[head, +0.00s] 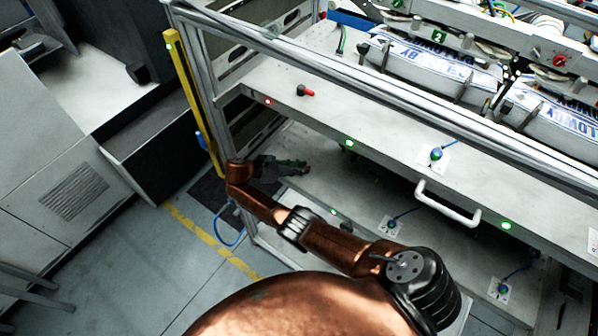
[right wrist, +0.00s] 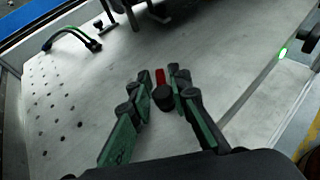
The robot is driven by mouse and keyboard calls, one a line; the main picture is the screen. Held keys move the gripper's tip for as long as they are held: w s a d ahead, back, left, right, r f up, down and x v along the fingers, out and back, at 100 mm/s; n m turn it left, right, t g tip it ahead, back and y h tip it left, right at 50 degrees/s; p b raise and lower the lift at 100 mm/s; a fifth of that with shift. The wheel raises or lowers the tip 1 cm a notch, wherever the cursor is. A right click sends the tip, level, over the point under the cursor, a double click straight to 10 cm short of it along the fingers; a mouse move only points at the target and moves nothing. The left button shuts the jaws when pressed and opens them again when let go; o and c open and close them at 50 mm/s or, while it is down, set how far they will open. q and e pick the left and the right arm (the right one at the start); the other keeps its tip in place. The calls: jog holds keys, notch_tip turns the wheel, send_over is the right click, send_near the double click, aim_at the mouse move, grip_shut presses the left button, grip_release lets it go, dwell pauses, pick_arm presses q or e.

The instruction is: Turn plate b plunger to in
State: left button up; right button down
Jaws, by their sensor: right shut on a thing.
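My right gripper (head: 292,166) reaches in below the front edge of the upper plate (head: 390,150), over the darker lower level. In the right wrist view, its green-and-black fingers (right wrist: 160,84) are closed around a plunger with a round black knob (right wrist: 163,97) and a red part (right wrist: 160,76). The plunger sits on a pale metal plate (right wrist: 105,75). In the head view the held plunger cannot be made out. Which plate is b cannot be read. My left gripper is not in view.
A yellow post (head: 192,100) and a frame stand left of the plates. A bent cable (right wrist: 70,40) and a green light (right wrist: 283,52) are on the held plunger's plate.

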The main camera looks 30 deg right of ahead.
jog(key=shift+s+d+f+m+g+y+b, duration=0.1)
jog(key=shift+m+g+y+b, duration=0.1)
jog(key=shift+m+g+b, duration=0.35)
jog(key=shift+s+m+g+y+b, duration=0.1)
jog(key=shift+m+g+y+b, duration=0.1)
jog(key=shift+m+g+b, duration=0.3)
jog(key=c, duration=2)
grip_release()
jog(key=shift+d, duration=0.1)
jog(key=shift+c, duration=0.2)
jog(key=shift+w, duration=0.1)
jog(key=shift+a+r, duration=0.2)
jog(key=shift+r, duration=0.25)
notch_tip(320, 180, up, 9)
